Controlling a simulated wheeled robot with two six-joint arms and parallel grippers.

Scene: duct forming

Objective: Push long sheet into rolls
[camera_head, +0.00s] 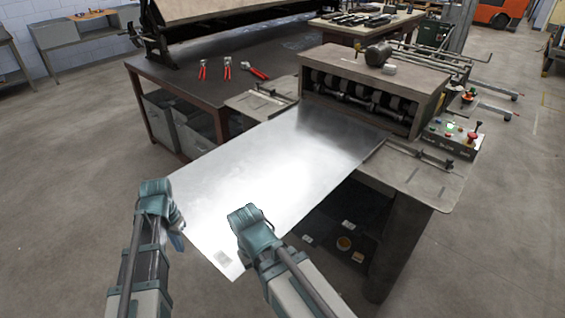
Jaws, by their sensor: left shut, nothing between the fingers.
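The long metal sheet (262,172) is bright and flat. Its far end lies at the mouth of the roll-forming machine (425,98), and its near end extends toward me past the machine's bed. The rolls (358,92) show as a dark row of wheels under the machine's top; whether the sheet touches them I cannot tell. My left gripper (177,238) is shut and empty beside the sheet's near left edge. My right arm's wrist (252,228) is over the near right part of the sheet; its fingers are hidden behind it.
A control box (452,136) with buttons stands right of the machine. A dark workbench (205,82) with red-handled tools (258,73) is at the back left. A shelf under the bed (345,240) holds small items. The floor at left is clear.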

